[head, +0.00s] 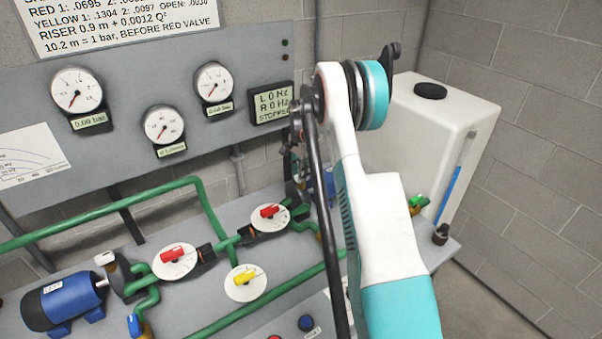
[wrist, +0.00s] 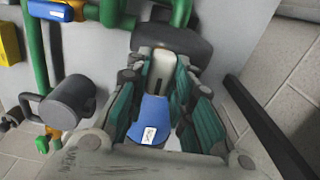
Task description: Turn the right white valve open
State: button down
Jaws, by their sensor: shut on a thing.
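The right white valve's handle (wrist: 162,66) shows in the wrist view as a pale lever between the fingertips. My gripper (wrist: 162,75) is shut on it, with a teal-padded finger on either side. A blue motor-like body with a white label (wrist: 150,122) shows between the fingers, nearer the wrist camera. In the head view my arm hides the right white valve and the gripper. Another white valve handle (head: 104,258) stands by the left blue motor (head: 64,303). How far the right valve is turned cannot be told.
Red valves (head: 270,211) and a yellow valve (head: 245,278) sit on green pipes left of my arm. A gauge panel (head: 230,135) stands behind, its display (head: 271,104) reading stopped. A white tank (head: 430,135) stands at the right.

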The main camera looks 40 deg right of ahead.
jog(key=n+b, duration=0.1)
jog(key=n, duration=0.7)
jog(key=shift+n+b, duration=0.4)
jog(key=n, duration=0.8)
jog(key=shift+n+b, duration=0.3)
jog(key=shift+b, duration=0.1)
jog(key=shift+n, duration=0.3)
jog(key=c, duration=1.4)
grip_release()
